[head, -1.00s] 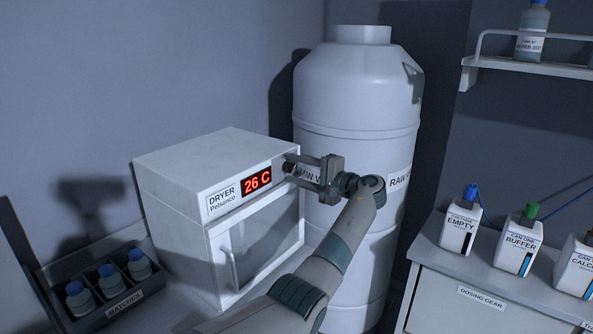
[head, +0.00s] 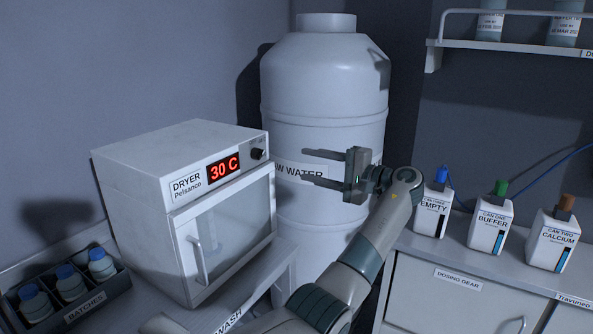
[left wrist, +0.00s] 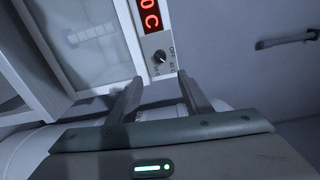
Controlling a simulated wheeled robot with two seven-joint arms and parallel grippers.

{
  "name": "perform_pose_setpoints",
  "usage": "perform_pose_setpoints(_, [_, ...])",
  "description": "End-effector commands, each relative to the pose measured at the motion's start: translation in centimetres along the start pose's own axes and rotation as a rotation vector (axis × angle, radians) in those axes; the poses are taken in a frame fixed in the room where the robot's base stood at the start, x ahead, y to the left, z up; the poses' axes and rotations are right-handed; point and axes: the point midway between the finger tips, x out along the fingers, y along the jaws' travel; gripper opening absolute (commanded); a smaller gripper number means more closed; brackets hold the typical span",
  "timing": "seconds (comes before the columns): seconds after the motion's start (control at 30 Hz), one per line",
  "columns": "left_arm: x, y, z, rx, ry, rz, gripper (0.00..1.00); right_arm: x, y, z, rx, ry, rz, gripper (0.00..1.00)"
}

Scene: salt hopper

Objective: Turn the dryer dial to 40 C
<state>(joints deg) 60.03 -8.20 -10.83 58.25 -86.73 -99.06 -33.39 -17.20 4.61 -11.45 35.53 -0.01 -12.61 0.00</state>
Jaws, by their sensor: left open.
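The dryer (head: 185,205) is a white box with a glass door. Its red display (head: 223,167) reads 30 C. The dark dial (head: 258,154) is to the right of the display; in the left wrist view the dial (left wrist: 160,56) shows with small markings beside it, including OFF. My left gripper (head: 306,165) is open and empty, its two fingers pointing at the dryer, to the right of the dial and apart from it. In the left wrist view the fingers (left wrist: 157,84) reach toward the dial without enclosing it. My right gripper is not in view.
A large white raw water tank (head: 325,95) stands behind my left gripper. A rack of bottles (head: 95,305) sits left of the dryer. Cans labelled empty (head: 432,210), buffer (head: 490,235) and calcium (head: 553,240) stand on the right counter. A shelf (head: 500,47) is above.

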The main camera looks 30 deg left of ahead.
Motion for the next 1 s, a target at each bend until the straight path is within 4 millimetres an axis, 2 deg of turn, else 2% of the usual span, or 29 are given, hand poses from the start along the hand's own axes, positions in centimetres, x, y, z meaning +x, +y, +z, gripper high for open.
perform_pose_setpoints(0.1, [-1.2, 0.1, -0.1, 0.0, 0.001, 0.0, 0.45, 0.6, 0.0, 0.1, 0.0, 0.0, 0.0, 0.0])
perform_pose_setpoints(0.23, [-1.9, 0.0, 0.0, 0.0, 0.001, -0.001, 0.45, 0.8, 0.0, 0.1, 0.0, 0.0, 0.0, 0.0])
perform_pose_setpoints(0.77, [-1.9, 0.0, 0.0, 0.001, 0.001, -0.001, 0.45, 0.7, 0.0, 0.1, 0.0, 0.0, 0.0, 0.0])
perform_pose_setpoints(0.87, [-1.8, 0.7, -0.3, 0.01, 0.01, 0.002, 0.45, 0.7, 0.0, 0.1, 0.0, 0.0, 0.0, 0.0])
perform_pose_setpoints(0.97, [-1.6, 2.4, -0.9, 0.031, 0.032, 0.008, 0.45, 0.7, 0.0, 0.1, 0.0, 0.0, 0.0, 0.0])
perform_pose_setpoints(1.0, [-1.4, 3.5, -1.4, 0.045, 0.048, 0.012, 0.45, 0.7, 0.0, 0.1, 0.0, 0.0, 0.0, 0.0])
